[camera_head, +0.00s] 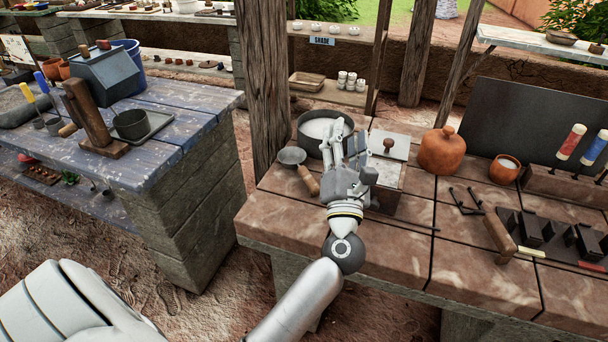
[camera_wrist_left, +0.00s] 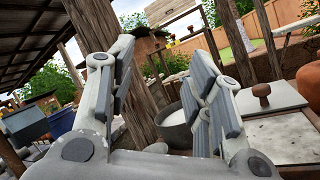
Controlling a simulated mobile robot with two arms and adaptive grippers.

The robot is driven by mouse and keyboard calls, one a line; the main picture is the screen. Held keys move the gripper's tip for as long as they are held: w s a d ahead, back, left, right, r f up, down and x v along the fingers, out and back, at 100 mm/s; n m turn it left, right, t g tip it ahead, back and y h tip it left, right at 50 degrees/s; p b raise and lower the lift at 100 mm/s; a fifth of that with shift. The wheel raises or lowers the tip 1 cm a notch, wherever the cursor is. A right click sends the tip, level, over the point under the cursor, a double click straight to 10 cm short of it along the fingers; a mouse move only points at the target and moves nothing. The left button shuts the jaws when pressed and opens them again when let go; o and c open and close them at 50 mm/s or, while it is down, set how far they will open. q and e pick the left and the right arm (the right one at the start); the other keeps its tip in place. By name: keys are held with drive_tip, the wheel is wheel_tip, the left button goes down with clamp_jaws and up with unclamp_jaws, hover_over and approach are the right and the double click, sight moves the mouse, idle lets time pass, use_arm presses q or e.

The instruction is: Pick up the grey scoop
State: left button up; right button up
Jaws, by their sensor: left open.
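The grey scoop (camera_head: 291,156) lies on the brick-topped bench near its left edge, in the head view. Its round grey bowl points away to the left and its wooden handle points toward me. My left gripper (camera_head: 346,143) is just right of the scoop, raised over the bench, with its fingers pointing away from me. It is open and empty, and apart from the scoop. In the left wrist view, the open fingers (camera_wrist_left: 163,70) show with a gap between them. My right gripper is not in view.
A dark pan of white material (camera_head: 311,134) stands just behind the scoop. A lidded box (camera_head: 389,171) is right of my gripper, with a clay jar (camera_head: 441,152) beyond. A wooden post (camera_head: 264,80) rises at the left. The bench's front left is clear.

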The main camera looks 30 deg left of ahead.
use_arm(q)
drive_tip(key=a+f+n+g+y, duration=0.3)
drive_tip(key=a+f+n+g, duration=0.1)
drive_tip(key=n+g, duration=0.25)
drive_tip(key=n+g+h, duration=0.2)
drive_tip(key=n+g, duration=0.4)
drive_tip(key=n, duration=0.1)
approach(305, 170)
drive_tip(key=shift+w+d+r+m+t, duration=0.1)
drive_tip(key=shift+w+r+m+t, duration=0.05)
drive_tip(key=shift+r, duration=0.25)
drive_tip(key=shift+w+d+r+m+t, duration=0.1)
drive_tip(key=shift+w+r, duration=0.1)
drive_tip(key=shift+r, duration=0.2)
drive_tip(key=shift+s+f, duration=0.1)
drive_tip(key=shift+f, duration=0.2)
drive_tip(key=shift+a+f, duration=0.1)
drive_tip(key=shift+f, duration=0.1)
drive_tip(key=shift+g, duration=0.4)
drive_tip(key=x, duration=0.5)
drive_tip(key=shift+a+f, duration=0.15)
drive_tip(key=shift+a, duration=0.2)
drive_tip(key=shift+h, duration=0.3)
drive_tip(key=shift+p+x, duration=0.6)
drive_tip(key=shift+x, duration=1.8)
drive_tip(key=shift+s, duration=0.1)
drive_tip(key=shift+c, duration=0.4)
clamp_jaws()
